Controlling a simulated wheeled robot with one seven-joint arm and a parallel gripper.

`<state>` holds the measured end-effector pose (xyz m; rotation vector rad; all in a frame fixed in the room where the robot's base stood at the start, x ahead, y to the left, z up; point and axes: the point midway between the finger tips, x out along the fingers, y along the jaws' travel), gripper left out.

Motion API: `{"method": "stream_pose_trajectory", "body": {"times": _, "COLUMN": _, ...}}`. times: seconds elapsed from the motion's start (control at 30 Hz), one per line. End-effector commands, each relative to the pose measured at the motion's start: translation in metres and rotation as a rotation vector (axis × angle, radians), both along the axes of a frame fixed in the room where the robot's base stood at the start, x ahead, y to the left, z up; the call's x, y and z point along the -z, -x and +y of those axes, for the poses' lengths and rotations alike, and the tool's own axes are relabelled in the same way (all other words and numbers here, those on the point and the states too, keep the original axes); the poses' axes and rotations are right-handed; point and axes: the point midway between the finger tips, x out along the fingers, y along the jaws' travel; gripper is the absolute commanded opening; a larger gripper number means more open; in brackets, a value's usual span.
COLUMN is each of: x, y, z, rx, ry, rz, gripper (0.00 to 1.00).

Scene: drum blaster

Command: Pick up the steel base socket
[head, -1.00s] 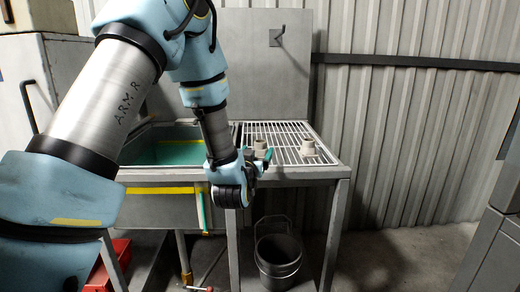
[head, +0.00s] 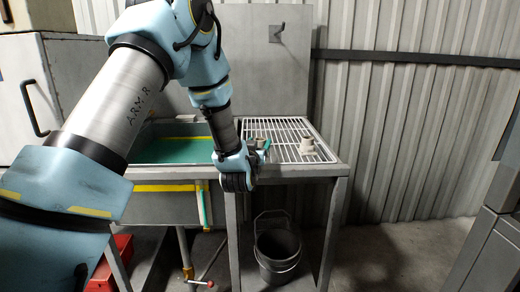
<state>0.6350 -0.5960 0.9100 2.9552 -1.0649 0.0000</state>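Two small socket-like fittings with round necks stand on the white wire rack (head: 290,128). The pale beige fitting (head: 307,145) stands upright near the right side of the rack, clear of my gripper. The other, greyer fitting (head: 261,142) is at the rack's front left, partly hidden by my gripper. I cannot tell which of them is the steel base socket. My gripper (head: 262,151) is at the front left edge of the rack, right beside the greyer fitting. A teal finger shows there, but the finger gap and any contact are too small to tell.
A sink basin with a green inside (head: 172,151) lies left of the rack, under my arm. A steel back panel (head: 262,70) rises behind. A dark bucket (head: 278,252) stands below the bench. A grey cabinet (head: 492,240) is at the right. The rack's middle and back are clear.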

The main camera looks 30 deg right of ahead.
Motion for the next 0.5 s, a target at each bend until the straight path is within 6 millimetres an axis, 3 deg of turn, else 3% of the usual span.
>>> {"method": "stream_pose_trajectory", "body": {"times": 0.07, "x": -0.0001, "y": 0.0001, "z": 0.0001, "rx": 0.000, "ry": 0.000, "rz": 0.000, "gripper": 0.53}}
{"method": "stream_pose_trajectory", "body": {"times": 0.5, "x": -0.0001, "y": 0.0002, "z": 0.0001, "rx": 0.000, "ry": 0.000, "rz": 0.000, "gripper": 0.03}}
